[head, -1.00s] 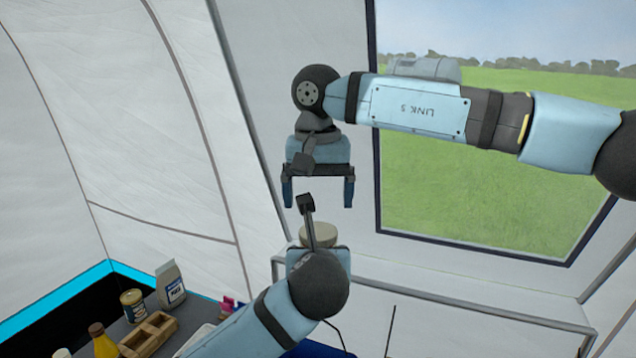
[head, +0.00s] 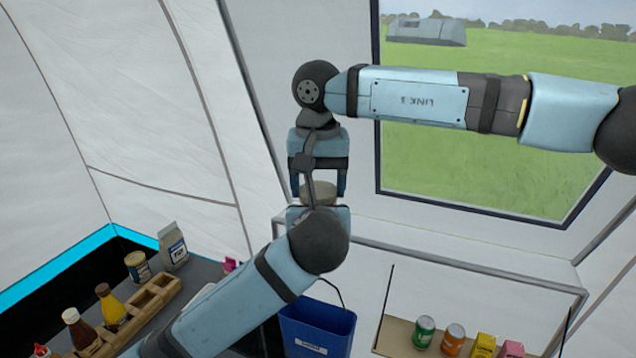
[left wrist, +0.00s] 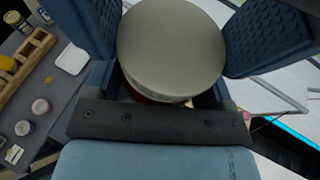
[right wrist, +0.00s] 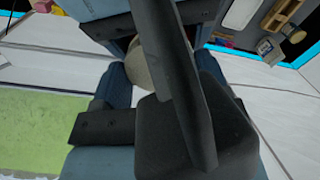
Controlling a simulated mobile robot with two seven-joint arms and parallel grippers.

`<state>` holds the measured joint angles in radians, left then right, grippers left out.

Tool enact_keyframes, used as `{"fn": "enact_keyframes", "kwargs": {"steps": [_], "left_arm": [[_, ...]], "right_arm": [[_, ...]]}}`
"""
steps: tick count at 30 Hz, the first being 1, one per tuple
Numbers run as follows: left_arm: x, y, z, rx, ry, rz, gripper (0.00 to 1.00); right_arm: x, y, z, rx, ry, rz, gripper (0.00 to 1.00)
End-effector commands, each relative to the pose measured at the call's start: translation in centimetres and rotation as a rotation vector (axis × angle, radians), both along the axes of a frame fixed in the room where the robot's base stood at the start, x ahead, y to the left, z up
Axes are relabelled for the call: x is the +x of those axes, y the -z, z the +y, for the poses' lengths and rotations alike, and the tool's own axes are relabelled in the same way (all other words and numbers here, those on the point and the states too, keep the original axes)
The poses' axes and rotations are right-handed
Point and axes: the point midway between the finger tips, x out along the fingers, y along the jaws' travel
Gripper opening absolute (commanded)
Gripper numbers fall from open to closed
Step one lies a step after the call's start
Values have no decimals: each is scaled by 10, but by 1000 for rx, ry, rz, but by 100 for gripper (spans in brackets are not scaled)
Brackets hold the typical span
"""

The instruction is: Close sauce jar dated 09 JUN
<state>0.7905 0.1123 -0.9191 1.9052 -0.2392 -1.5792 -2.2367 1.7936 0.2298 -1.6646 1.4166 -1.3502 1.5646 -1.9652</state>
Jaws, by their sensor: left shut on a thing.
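The sauce jar's round grey-beige lid (head: 319,192) sits on top of the jar between my two grippers. In the left wrist view the lid (left wrist: 172,52) shows from above, with a sliver of red jar (left wrist: 150,96) under its rim. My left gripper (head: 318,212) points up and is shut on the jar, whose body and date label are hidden. My right gripper (head: 319,190) points down from above, with one finger on each side of the lid. I cannot tell whether its fingers touch the lid. In the right wrist view a dark bracket partly covers the lid (right wrist: 138,66).
Below left, the dark counter holds a wooden rack (head: 150,303), sauce bottles (head: 110,305), a tin (head: 138,267) and a flour bag (head: 173,247). A blue bin (head: 318,330) stands below the grippers. Cans (head: 424,332) and cartons stand on a shelf at the lower right.

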Motion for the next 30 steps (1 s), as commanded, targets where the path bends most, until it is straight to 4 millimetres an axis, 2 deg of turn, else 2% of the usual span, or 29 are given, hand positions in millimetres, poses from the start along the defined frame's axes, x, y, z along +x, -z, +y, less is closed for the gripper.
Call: {"fn": "enact_keyframes", "kwargs": {"steps": [5,13,21,22,24,25,30], "left_arm": [[0,-2,0,-1,1,-3,11],[0,-2,0,-1,1,-3,11],[0,-2,0,-1,1,-3,11],[0,-1,0,-1,1,-3,11],[0,-2,0,-1,1,-3,11],[0,-2,0,-1,1,-3,11],[0,-2,0,-1,1,-3,11]], "right_arm": [[0,0,0,0,16,0,40],[0,0,0,-1,272,2,40],[0,0,0,0,284,1,40],[0,0,0,0,284,1,73],[0,0,0,0,284,1,89],[0,0,0,0,284,1,94],[0,0,0,0,283,0,94]]}}
